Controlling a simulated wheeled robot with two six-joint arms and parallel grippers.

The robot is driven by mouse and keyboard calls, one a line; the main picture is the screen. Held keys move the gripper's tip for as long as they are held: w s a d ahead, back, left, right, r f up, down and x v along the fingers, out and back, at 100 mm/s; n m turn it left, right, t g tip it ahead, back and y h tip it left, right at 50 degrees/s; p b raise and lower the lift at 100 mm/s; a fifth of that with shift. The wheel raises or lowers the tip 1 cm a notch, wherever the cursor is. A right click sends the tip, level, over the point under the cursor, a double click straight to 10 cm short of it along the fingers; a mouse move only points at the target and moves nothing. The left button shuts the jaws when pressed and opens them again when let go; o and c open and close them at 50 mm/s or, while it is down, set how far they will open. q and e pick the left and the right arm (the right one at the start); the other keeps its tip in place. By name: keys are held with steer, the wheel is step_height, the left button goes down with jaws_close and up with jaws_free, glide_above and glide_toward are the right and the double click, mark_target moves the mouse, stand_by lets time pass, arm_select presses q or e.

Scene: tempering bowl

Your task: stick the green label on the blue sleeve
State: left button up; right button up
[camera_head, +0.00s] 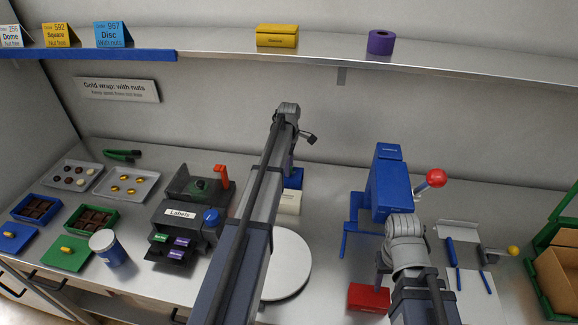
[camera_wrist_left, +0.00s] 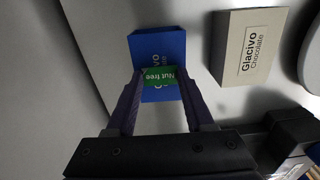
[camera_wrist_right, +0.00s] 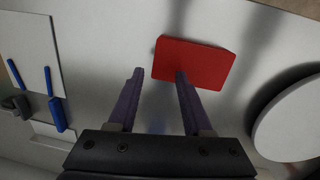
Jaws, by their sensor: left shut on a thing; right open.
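My left gripper (camera_wrist_left: 160,76) is shut on the green label (camera_wrist_left: 160,77), which reads "Nut free". The label lies across the middle of the blue sleeve in the left wrist view; I cannot tell whether it touches. In the head view my left arm hides its fingertips. My right gripper (camera_wrist_right: 158,80) is open and empty, with one finger overlapping a red box (camera_wrist_right: 196,63) in its view.
A cream Glacivo Chocolate sleeve (camera_wrist_left: 248,45) stands beside the blue one. A round white disc (camera_head: 288,265) lies nearer. The label dispenser (camera_head: 180,214) is at left; a blue press with a red knob (camera_head: 388,185) is at right. The red box (camera_head: 369,298) is near the front.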

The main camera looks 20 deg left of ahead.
stand_by(0.3)
arm_select(q)
steer(key=o, duration=0.8)
steer(key=shift+r, duration=0.15)
arm_select(e)
steer(key=shift+r, duration=0.15)
arm_select(q)
step_height(320, 180, up, 8)
steer(key=p, duration=0.8)
steer(key=shift+f, duration=0.2)
arm_select(e)
step_height(320, 180, up, 8)
steer(key=shift+f, duration=0.25)
arm_select(q)
steer(key=shift+f, duration=0.1)
